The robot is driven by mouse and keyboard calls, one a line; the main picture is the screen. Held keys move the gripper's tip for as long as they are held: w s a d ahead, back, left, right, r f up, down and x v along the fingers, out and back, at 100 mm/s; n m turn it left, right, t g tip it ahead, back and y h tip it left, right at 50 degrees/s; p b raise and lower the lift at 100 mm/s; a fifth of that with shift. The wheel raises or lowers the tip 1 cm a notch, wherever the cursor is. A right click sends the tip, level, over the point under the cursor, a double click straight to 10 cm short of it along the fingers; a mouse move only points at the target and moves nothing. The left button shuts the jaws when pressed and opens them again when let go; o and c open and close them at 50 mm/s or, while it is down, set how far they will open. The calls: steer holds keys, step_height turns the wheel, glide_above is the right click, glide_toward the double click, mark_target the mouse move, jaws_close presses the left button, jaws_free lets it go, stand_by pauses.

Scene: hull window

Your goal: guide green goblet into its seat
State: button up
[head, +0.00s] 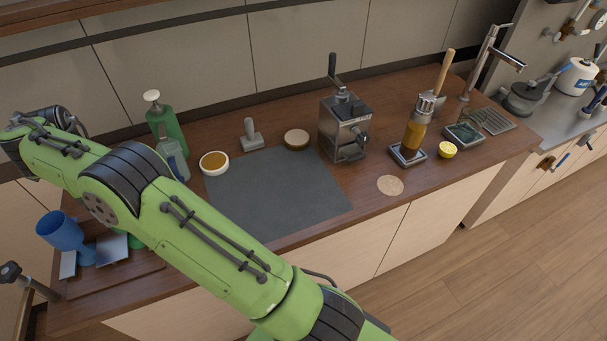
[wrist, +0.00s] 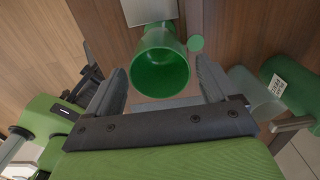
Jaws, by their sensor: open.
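A green goblet (wrist: 160,68) shows in the wrist view with its open mouth toward the camera. My gripper (wrist: 162,78) is open, with one finger on each side of the goblet and visible gaps between. A grey plate (wrist: 150,11) is above the goblet in the picture. In the head view a small green patch (head: 137,241) shows behind my arm; I cannot tell if it is the goblet. My gripper is not visible there.
In the head view a blue goblet (head: 60,232) leans at the counter's left end. A green bottle (head: 167,125) and a bowl (head: 214,163) stand behind my arm. The dark mat (head: 280,195) is bare. A grinder (head: 345,125) stands right of it.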

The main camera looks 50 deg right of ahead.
steer(key=shift+r+p, duration=1.35)
steer(key=shift+r, duration=0.1)
steer(key=shift+r, duration=0.15)
steer(key=shift+o, duration=1.3)
steer(key=shift+c, duration=1.3)
